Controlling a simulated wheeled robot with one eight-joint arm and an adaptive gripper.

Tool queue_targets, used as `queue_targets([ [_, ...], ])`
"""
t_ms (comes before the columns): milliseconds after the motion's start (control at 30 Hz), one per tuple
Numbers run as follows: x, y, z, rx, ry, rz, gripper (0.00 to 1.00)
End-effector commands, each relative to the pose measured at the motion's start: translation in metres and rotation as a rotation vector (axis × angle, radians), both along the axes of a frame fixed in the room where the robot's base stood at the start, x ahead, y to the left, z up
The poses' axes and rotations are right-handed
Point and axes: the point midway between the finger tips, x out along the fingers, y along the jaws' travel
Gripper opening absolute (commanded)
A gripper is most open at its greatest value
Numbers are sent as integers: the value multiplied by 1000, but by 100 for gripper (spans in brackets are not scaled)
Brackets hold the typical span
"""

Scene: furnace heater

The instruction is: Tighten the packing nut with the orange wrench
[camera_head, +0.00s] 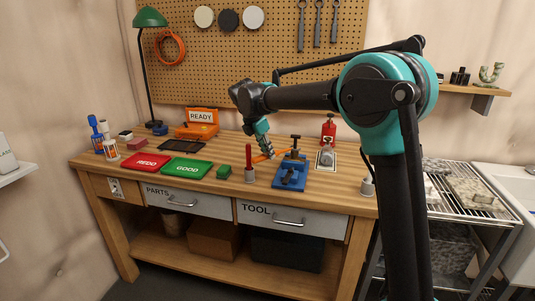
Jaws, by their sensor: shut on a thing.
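My gripper (269,154) is low over the workbench, just left of the blue vise-like fixture (289,179). It is shut on the orange wrench (258,158), which shows on both sides of the fingers. The wrench's right end reaches toward the dark upright part (295,142) above the blue fixture. The packing nut is too small to make out, and I cannot tell whether the wrench touches it.
A red-handled tool in a grey holder (249,170) stands close left of the gripper. A green block (223,172), a green GOOD tray (187,169) and a red REDO tray (147,162) lie further left. A grey device (326,157) and a red device (328,130) stand right.

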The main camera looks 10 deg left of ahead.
Motion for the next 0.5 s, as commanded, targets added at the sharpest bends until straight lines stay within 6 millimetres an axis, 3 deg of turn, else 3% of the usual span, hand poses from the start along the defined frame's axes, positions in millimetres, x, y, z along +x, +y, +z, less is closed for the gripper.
queue_targets([
  [500,0,0,8,0,0,0,0],
])
